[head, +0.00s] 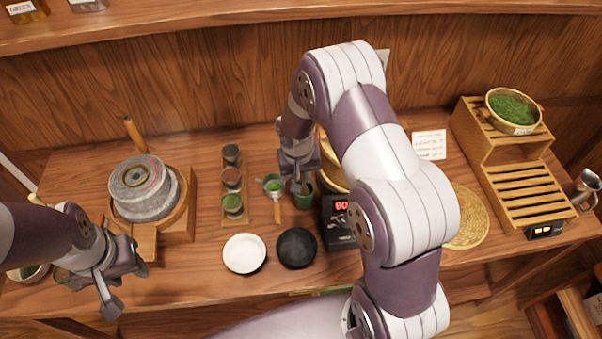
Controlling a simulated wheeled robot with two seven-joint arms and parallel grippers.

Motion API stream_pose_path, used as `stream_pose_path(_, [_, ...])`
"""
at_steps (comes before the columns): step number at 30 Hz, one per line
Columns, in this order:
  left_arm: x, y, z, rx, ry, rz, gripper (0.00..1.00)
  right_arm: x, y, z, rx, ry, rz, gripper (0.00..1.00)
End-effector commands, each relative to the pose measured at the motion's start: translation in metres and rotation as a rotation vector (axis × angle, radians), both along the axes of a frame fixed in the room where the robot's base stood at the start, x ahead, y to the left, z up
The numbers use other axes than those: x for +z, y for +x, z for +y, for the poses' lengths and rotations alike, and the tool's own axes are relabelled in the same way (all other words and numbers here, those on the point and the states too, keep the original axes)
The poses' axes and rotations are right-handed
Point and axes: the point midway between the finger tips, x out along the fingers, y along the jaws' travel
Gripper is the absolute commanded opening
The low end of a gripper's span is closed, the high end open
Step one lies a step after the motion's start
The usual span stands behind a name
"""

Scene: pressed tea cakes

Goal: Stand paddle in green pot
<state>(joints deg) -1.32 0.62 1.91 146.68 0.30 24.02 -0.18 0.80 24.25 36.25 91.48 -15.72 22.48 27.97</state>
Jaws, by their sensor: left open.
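A small dark green pot (304,200) stands on the wooden counter right of centre, just below my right gripper (299,182). The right gripper points down over the pot's back rim. Its fingers are small and partly hidden, so I cannot tell whether they hold anything, and I cannot make out a paddle there. A small round strainer with green powder (272,184) and a light wooden handle lies just left of the pot. My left gripper (121,287) is open at the counter's front left, apart from the pot.
A stone mill (143,188) on a wooden base stands at left. A rack with several small cups (232,180) is beside it. A white dish (244,254), a black dish (296,248) and a black scale (337,222) sit in front. A slatted stand (528,195) is at right.

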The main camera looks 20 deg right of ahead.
Motion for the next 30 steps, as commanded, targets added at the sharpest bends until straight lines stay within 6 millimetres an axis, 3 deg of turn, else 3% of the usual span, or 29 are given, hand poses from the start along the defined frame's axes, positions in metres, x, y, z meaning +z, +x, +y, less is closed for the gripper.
stream_pose_path(1, [0.000,0.000,0.000,0.000,0.000,0.000,0.43,0.000,0.000,0.000,0.000,0.000,0.000,0.32])
stream_pose_path(3, [0.000,0.000,0.000,0.000,0.000,0.000,0.43,0.000,0.000,0.000,0.000,0.000,0.000,0.48])
stream_pose_path(14, [-0.004,0.000,0.000,0.000,0.000,0.000,0.43,0.009,0.000,0.001,-0.001,0.000,-0.003,0.48])
stream_pose_path(24, [-0.024,0.000,0.000,0.000,0.000,0.000,0.43,0.093,-0.009,0.010,0.001,0.001,-0.005,0.48])
stream_pose_path(30, [-0.028,0.000,0.000,0.000,0.000,0.000,0.43,0.122,-0.013,0.013,0.000,0.000,-0.002,0.48])
